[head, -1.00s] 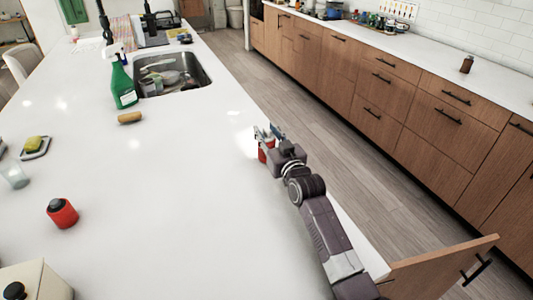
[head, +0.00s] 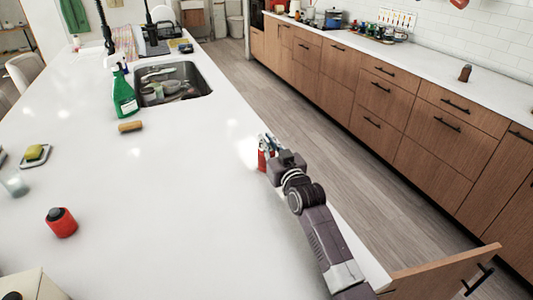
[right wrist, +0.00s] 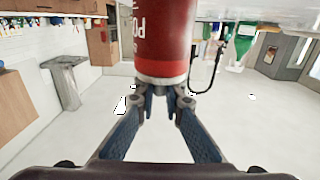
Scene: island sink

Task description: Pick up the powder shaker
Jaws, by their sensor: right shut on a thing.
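The powder shaker (head: 262,160) is a red container at the right edge of the white island, partly hidden by my right gripper (head: 270,150). In the right wrist view the red shaker (right wrist: 165,38) fills the top centre, with white lettering that appears upside down and a pale band at its end. My right gripper (right wrist: 165,92) is shut on it, with its blue fingers reaching up to the shaker. The head view does not clearly show whether the shaker touches the counter. My left gripper is not in view.
Another red container with a dark top (head: 61,222) stands at the left. A green spray bottle (head: 123,95) stands beside the sink (head: 177,83). A sponge on a dish (head: 35,154) lies far left. An open drawer (head: 440,272) juts out lower right. The island's middle is clear.

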